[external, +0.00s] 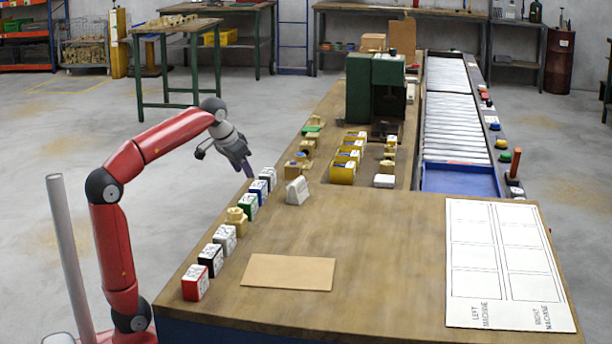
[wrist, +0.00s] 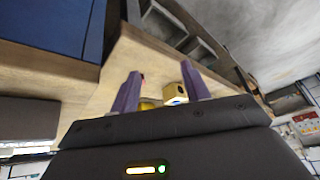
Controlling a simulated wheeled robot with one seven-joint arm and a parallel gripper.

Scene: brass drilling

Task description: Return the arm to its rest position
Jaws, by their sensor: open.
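My red and grey arm (external: 117,240) stands at the left end of the wooden bench and reaches up and to the right. My gripper (external: 249,172) hangs beside the bench's left edge, near the far end of a row of small coloured blocks. In the wrist view my gripper (wrist: 158,92) shows two purple fingers spread apart. A yellowish block (wrist: 175,93) appears beyond and between the fingers, near the right one; it looks apart from them. Nothing is visibly held.
The row holds red (external: 196,283), black (external: 211,258), green (external: 248,206) and blue (external: 257,190) blocks, among others. A brown sheet (external: 289,272) and a white marked board (external: 505,262) lie on the bench. A green machine (external: 361,88) stands farther back. Floor left of the bench is mostly free.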

